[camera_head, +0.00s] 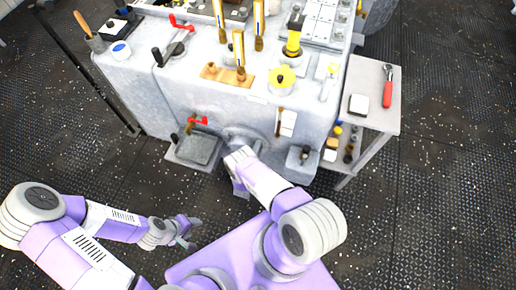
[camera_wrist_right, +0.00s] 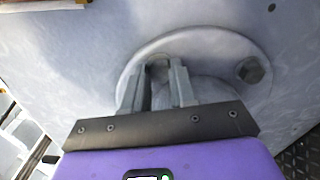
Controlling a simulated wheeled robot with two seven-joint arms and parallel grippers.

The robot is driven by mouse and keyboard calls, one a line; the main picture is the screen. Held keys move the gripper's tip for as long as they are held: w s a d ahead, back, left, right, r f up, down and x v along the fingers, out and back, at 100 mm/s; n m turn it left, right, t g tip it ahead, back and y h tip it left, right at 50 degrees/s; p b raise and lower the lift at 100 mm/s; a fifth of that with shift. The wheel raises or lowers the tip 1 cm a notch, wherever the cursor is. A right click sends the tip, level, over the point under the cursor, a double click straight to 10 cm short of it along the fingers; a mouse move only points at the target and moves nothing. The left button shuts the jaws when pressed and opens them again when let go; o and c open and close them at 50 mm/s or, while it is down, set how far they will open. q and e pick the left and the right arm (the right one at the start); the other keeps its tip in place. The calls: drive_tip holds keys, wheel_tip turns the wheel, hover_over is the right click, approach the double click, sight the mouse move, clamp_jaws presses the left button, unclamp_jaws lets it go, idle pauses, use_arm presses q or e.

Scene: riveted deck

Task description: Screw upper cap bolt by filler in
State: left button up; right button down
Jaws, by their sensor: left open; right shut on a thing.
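A round grey cap (camera_wrist_right: 205,38) sits on the side wall of the large grey machine (camera_head: 165,100). In the right wrist view a dark hex bolt (camera_wrist_right: 250,71) sits at the cap's right edge, clear of the gripper. My right gripper (camera_wrist_right: 158,90) is at the left part of the cap, its fingers shut on a bolt (camera_wrist_right: 159,67) that is mostly hidden between them. In the head view my right arm covers most of the cap (camera_head: 238,132). My left gripper (camera_head: 190,232) is open and empty, low over the floor, away from the machine.
A side table (camera_head: 372,75) at the right holds a red-handled ratchet (camera_head: 388,88). Brushes, a yellow-topped filler (camera_head: 283,76) and other parts crowd the machine top. A grey tray (camera_head: 196,148) stands left of the cap and a grey box (camera_head: 301,165) right.

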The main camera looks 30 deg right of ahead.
drive_tip(key=shift+a, duration=0.1)
idle(0.3)
drive_tip(key=c, duration=0.9)
unclamp_jaws()
drive_tip(key=v, duration=0.7)
drive_tip(key=shift+s+a, duration=0.15)
drive_tip(key=shift+s, duration=0.1)
